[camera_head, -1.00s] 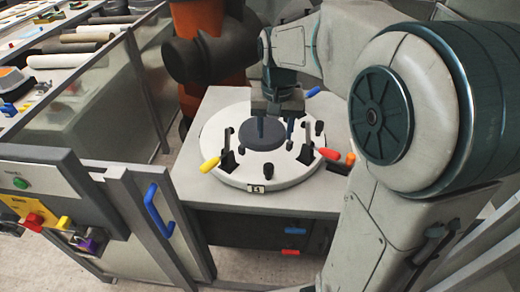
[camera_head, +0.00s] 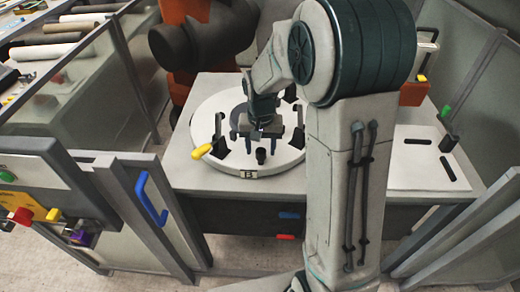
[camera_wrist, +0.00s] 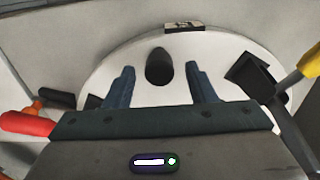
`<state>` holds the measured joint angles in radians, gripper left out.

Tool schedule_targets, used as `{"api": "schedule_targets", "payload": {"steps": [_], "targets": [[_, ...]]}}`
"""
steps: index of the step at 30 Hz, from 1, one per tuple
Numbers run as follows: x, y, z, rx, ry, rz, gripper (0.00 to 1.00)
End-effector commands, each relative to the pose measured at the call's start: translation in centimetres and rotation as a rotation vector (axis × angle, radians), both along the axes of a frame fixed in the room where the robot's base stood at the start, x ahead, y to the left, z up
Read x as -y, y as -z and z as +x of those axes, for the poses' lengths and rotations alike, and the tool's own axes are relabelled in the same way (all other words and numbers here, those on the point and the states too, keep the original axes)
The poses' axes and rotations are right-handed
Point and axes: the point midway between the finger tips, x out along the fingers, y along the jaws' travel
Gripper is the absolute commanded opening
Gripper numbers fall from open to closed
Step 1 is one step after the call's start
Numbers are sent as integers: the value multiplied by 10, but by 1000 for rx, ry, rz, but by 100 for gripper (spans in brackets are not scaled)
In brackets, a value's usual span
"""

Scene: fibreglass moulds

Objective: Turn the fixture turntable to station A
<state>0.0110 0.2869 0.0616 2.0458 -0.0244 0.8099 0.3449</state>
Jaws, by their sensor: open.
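The fixture turntable (camera_head: 206,118) is a round white disc with a dark centre, on a grey bench. A small plate (camera_head: 249,174) on its front rim carries a mark that looks like B; the plate also shows in the wrist view (camera_wrist: 183,27). A short black peg (camera_head: 261,156) stands upright near the front rim. My gripper (camera_head: 262,141) is open, pointing down over the disc just behind the peg. In the wrist view the peg (camera_wrist: 159,67) appears between and beyond the spread fingers, with no clear contact.
Black clamps stand on the disc, one with a yellow handle (camera_head: 201,151) at left; a red handle (camera_wrist: 28,124) shows in the wrist view. A white slotted panel (camera_head: 415,160) lies right. An open gate with a blue handle (camera_head: 150,199) stands front left. An orange robot stands behind.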

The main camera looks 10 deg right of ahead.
Motion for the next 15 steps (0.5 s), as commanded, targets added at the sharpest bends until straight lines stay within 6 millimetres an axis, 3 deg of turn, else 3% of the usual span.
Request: {"api": "schedule_targets", "payload": {"steps": [6,14,15], "targets": [[0,14,0,-1,0,0,50],[0,15,0,0,0,0,50],[0,15,0,0,0,0,39]]}}
